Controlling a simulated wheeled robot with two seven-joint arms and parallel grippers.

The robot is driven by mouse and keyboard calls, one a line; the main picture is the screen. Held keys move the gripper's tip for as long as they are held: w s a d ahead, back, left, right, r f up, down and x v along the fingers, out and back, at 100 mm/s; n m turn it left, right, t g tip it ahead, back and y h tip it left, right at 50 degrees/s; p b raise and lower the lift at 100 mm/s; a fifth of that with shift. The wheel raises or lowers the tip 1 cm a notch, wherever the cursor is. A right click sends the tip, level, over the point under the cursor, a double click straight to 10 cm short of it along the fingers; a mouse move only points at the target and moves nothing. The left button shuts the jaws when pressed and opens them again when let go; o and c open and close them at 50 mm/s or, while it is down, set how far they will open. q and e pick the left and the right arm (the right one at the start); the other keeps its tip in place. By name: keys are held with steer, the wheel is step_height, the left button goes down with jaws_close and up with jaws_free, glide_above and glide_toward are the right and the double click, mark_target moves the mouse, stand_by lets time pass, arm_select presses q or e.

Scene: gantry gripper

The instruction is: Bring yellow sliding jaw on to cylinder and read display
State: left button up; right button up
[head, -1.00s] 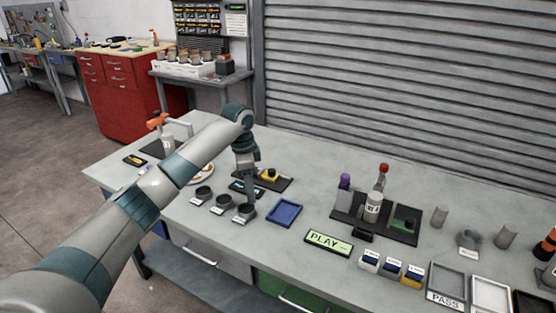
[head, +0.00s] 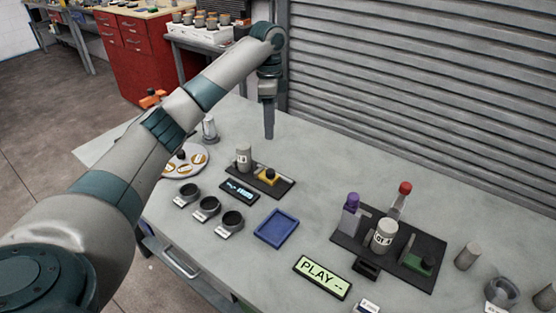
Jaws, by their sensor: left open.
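The yellow sliding jaw (head: 267,177), with a dark knob on top, sits on a dark base plate (head: 285,188) near the middle of the table. A pale labelled cylinder (head: 243,158) stands upright at the plate's left end, with the jaw to its right; a small gap seems to separate them. A small dark display (head: 240,191) with pale blue characters lies in front; its reading is too small to make out. My left gripper (head: 269,132) points down behind the plate, apart from the jaw, open and holding nothing visible. My right gripper is out of view.
Several dark round cups (head: 207,206) and a blue tray (head: 276,229) lie in front. A round dial plate (head: 183,161) is left. Table space behind the jaw is clear.

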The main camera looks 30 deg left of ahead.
arm_select(q)
steer(key=p, duration=0.1)
glide_toward(270, 171)
step_height(270, 171, down, 4)
steer(key=shift+f+p, duration=0.15)
steer(key=shift+p, duration=0.65)
step_height(270, 171, down, 2)
steer(key=shift+w+f, duration=0.1)
steer(key=shift+f, duration=0.1)
steer(key=shift+f+p, duration=0.3)
steer(key=shift+f, duration=0.6)
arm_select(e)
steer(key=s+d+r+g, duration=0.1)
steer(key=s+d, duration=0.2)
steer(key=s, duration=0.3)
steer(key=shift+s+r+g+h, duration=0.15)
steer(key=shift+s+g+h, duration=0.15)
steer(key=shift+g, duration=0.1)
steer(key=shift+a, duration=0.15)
